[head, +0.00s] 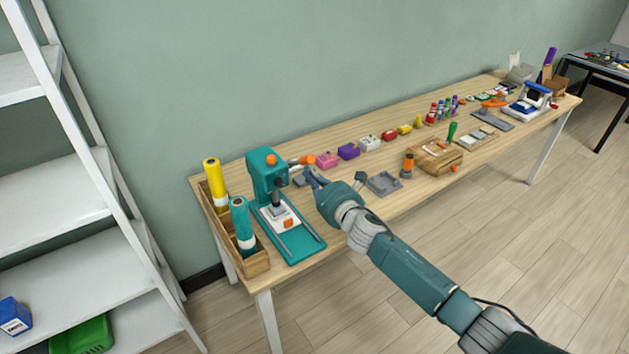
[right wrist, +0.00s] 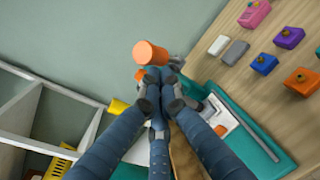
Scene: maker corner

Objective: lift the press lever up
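The teal press (head: 262,182) stands at the left end of the wooden workbench, with a white and teal base. The orange grip also shows in the right wrist view (right wrist: 150,53), just beyond my fingertips. My left gripper is not in view.
A wooden box (head: 257,264) with yellow and teal cylinders stands left of the press. Small coloured blocks, a grey tray (head: 384,183) and a wooden block (head: 436,155) lie to the right. A white shelf (head: 75,180) stands at the far left.

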